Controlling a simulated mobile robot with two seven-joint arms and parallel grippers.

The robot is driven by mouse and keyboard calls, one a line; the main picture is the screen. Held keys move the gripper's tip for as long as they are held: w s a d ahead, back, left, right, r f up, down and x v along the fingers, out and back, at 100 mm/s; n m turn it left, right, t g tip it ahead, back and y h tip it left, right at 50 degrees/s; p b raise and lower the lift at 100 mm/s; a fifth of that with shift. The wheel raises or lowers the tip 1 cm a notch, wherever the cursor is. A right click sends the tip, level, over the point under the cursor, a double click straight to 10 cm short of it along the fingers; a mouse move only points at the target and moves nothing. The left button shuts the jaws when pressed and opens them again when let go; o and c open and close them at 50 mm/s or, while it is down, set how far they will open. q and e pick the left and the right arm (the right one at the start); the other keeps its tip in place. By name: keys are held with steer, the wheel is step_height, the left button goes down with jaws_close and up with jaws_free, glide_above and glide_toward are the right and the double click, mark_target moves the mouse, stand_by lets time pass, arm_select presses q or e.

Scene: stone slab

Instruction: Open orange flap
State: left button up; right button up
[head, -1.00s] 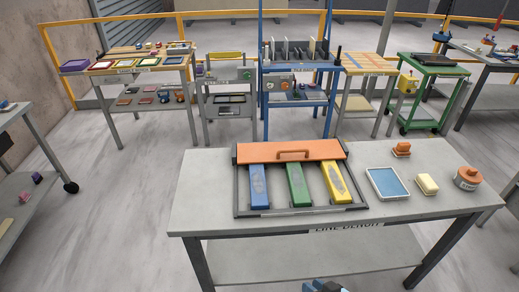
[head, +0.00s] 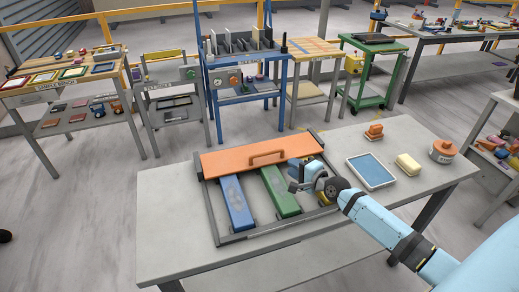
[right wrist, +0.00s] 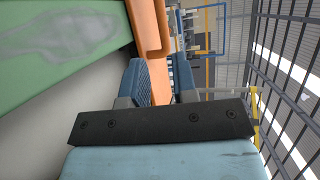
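The orange flap (head: 225,160) with its raised handle (head: 268,158) lies across the back of a dark frame (head: 211,208) on the grey bench. A blue bar (head: 235,205) and a green bar (head: 281,194) extend forward from it. My right gripper (head: 294,180) is over the right part of the frame, in front of the flap's right end, and hides most of the yellow bar. In the right wrist view its fingers (right wrist: 161,76) are apart, with the flap's orange edge (right wrist: 147,25) close to them. I cannot tell if they touch. My left gripper is out of view.
The bench's front left (head: 170,240) is bare. Other tables stand behind.

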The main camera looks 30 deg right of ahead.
mark_target(269, 154)
steer(key=x, duration=1.3)
steer(key=shift+a+b, duration=0.1)
steer(key=shift+b, duration=0.2)
jaws_close()
